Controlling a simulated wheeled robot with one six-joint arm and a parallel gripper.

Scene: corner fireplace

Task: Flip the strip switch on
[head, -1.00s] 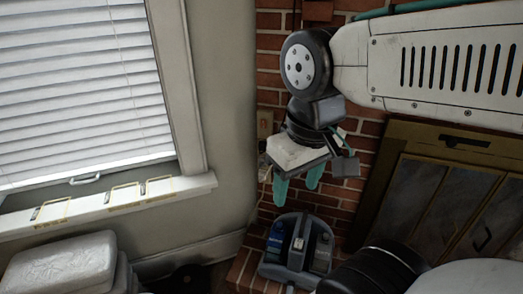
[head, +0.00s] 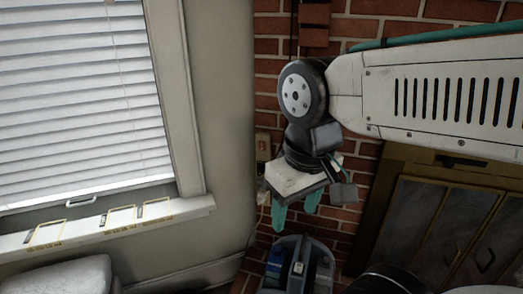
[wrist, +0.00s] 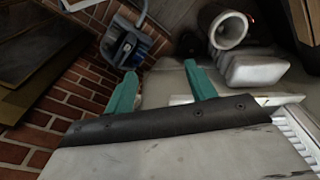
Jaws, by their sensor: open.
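My gripper (head: 296,210) points downward in front of the brick wall, its two teal fingers apart with nothing between them. In the wrist view my gripper (wrist: 160,70) is also open and empty. A tan wall plate (head: 263,147) with a small reddish part sits on the wall edge, just up and left of the gripper. A pale plug-like piece (head: 263,192) is below it, beside my gripper. I cannot tell for sure which of these is the strip switch, or its position.
A grey caddy (head: 298,268) holding a blue item stands below my gripper; it also shows in the wrist view (wrist: 126,47). A fireplace front (head: 440,215) is at right. A window sill (head: 110,222) and pale cushion-like stack (head: 60,275) are at left.

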